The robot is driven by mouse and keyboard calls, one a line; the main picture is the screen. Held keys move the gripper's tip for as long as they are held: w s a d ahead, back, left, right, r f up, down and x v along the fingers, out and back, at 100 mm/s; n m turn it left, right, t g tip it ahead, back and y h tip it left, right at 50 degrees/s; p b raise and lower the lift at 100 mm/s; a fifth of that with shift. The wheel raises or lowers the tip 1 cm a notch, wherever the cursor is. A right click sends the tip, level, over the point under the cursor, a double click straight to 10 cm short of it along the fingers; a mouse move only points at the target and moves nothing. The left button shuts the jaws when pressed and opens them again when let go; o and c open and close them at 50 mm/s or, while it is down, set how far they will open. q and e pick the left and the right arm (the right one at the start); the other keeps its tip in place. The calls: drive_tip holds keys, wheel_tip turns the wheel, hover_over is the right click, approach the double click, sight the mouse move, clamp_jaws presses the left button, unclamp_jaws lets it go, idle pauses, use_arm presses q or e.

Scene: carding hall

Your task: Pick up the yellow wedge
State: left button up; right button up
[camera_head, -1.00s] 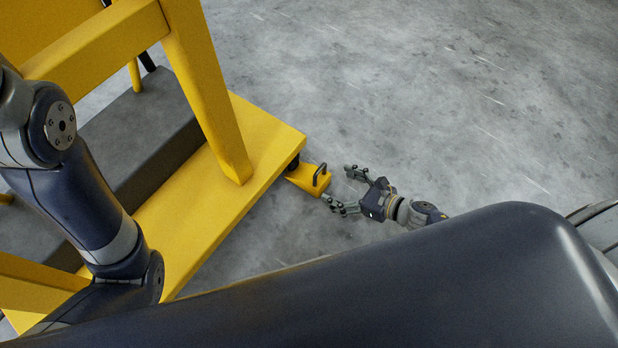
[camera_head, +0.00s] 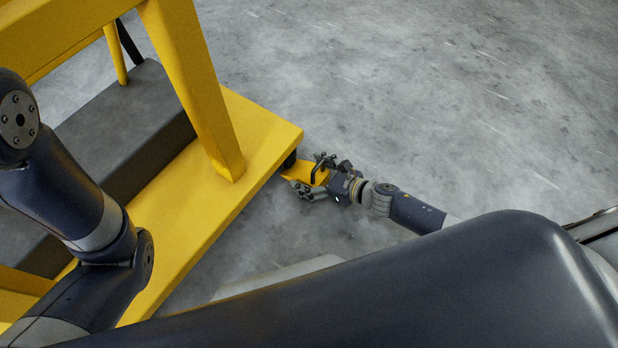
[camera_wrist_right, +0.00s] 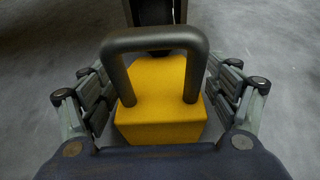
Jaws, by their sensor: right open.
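The yellow wedge (camera_head: 298,173) sits on the floor against a dark wheel at the corner of the yellow cart. It has a dark upright loop handle, which shows large in the right wrist view in front of the wedge's yellow body (camera_wrist_right: 160,118). My right gripper (camera_head: 312,176) is open, with one finger on each side of the wedge and handle. In the right wrist view its fingers (camera_wrist_right: 168,98) stand apart from the wedge, with a gap on both sides. My left arm shows at the left of the head view, but its gripper is out of view.
The yellow cart (camera_head: 262,128) with its frame and a dark grey block (camera_head: 125,125) on its deck fills the left of the head view. A dark wheel (camera_head: 290,160) stands right behind the wedge. The grey floor (camera_head: 450,90) to the right is clear.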

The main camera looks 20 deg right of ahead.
drive_tip(key=c, duration=1.4)
drive_tip(key=shift+r, duration=0.1)
drive_tip(key=shift+r, duration=0.15)
